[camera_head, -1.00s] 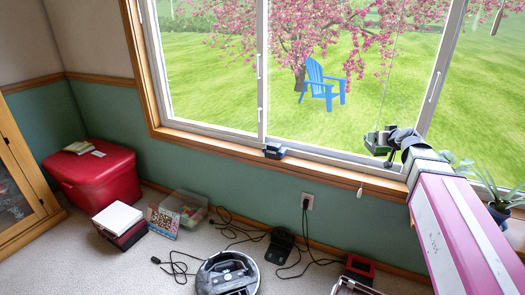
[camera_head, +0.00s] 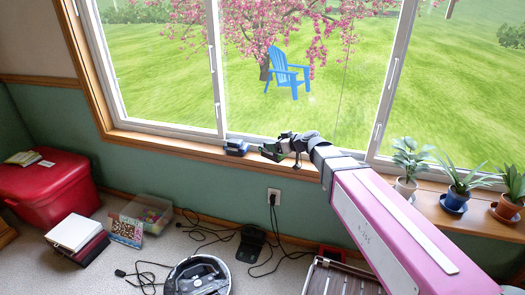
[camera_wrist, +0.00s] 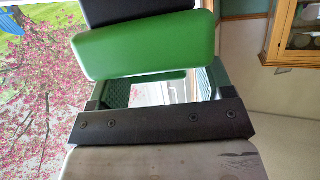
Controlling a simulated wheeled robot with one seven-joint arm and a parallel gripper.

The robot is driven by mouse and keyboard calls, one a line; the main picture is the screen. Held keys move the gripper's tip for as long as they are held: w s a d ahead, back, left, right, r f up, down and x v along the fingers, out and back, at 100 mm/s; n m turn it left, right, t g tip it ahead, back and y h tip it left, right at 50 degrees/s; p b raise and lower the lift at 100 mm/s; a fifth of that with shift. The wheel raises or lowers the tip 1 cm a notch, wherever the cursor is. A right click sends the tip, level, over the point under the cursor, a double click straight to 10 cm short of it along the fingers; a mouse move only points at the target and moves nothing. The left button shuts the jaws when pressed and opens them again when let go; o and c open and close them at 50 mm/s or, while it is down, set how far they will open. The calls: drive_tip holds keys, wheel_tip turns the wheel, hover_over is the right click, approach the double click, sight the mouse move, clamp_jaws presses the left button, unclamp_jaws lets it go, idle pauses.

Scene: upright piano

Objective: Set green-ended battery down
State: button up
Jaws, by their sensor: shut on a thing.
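The green-ended battery (camera_wrist: 145,45) fills the upper middle of the wrist view, with a bright green end and a dark body running out of the top edge. In the head view it is a small dark and green block (camera_head: 271,153) at the end of my arm. My gripper (camera_head: 282,150) is shut on it, over or close to the window sill (camera_head: 185,148). The fingers' green textured pads show behind the green end in the wrist view; the fingertips are partly hidden. I cannot tell whether the battery touches the sill.
A dark block with a blue part (camera_head: 235,147) sits on the sill just left of my gripper. Potted plants (camera_head: 457,192) stand on the sill at the right. The window glass is close behind. Below are a robot vacuum (camera_head: 198,275), a black dock (camera_head: 251,244) and cables on the floor.

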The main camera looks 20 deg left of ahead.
drive_tip(key=shift+w+a+f, duration=0.25)
drive_tip(key=shift+w+f, duration=1.15)
drive_tip(key=shift+f, duration=0.1)
drive_tip(key=shift+w+a+f, duration=0.25)
drive_tip(key=shift+w+f, duration=1.1)
drive_tip(key=shift+f, duration=0.2)
drive_tip(key=shift+w+a+f, duration=0.25)
drive_tip(key=shift+w+f, duration=1.15)
drive_tip(key=shift+f, duration=0.1)
drive_tip(key=o, duration=1.3)
drive_tip(key=shift+f, duration=0.1)
drive_tip(key=v, duration=1.2)
